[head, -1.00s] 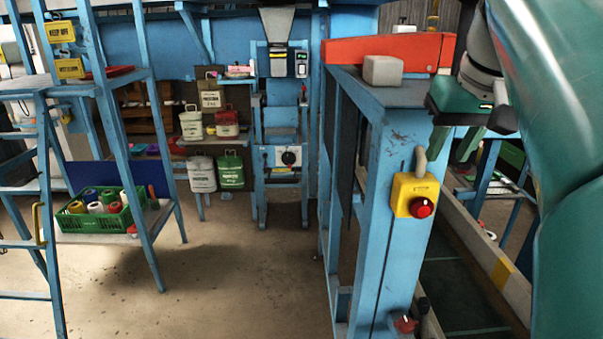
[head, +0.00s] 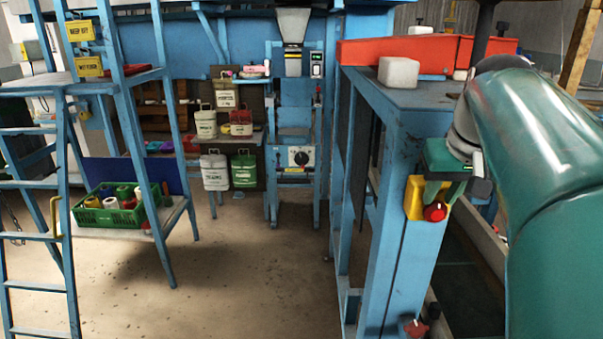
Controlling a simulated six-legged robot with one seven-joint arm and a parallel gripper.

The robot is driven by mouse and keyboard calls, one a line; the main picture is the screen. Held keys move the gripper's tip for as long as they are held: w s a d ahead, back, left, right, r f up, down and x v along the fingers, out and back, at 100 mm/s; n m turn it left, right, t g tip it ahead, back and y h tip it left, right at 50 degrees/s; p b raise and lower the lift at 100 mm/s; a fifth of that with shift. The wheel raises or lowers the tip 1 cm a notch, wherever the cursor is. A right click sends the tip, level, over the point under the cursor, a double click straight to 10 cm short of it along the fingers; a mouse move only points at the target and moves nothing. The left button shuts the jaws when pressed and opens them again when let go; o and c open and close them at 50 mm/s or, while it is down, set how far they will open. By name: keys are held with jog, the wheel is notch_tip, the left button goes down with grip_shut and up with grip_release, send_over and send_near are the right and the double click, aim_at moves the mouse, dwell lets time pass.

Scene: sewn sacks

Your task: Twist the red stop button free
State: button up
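The red stop button (head: 435,212) sits on the front of a yellow box (head: 413,197) on the blue post. My green gripper (head: 444,194) points down in front of the box, its fingertips just above the button in the picture. The fingers look apart with nothing between them. I cannot tell whether they touch the button. The gripper hides the upper right of the box and the grey cable above it.
A second red knob (head: 415,328) is low on the same blue post (head: 392,255). A pale block (head: 398,72) and a red beam (head: 425,51) lie on the bench top above. A blue ladder (head: 35,200) and a green crate (head: 110,215) stand left. The middle floor is clear.

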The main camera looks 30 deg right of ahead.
jog(key=c, duration=0.3)
jog(key=shift+f, duration=0.1)
grip_shut()
jog(key=shift+s+d+f, duration=0.1)
jog(key=y, duration=0.1)
jog(key=d+t+y, duration=0.1)
jog(key=y, duration=0.1)
jog(key=shift+s+d+f+m+t+y, duration=0.15)
jog(key=shift+s+f+m+t+y, duration=0.15)
jog(key=shift+s+m+t, duration=0.1)
jog(key=shift+s+d+f+m+t+y, duration=0.2)
jog(key=shift+d+t+y, duration=0.1)
jog(key=shift+t+y, duration=0.35)
jog(key=shift+s+d+f+m+t+y, duration=0.1)
jog(key=shift+d+m+t+y, duration=0.25)
jog(key=shift+y, duration=0.5)
jog(key=shift+a, duration=0.1)
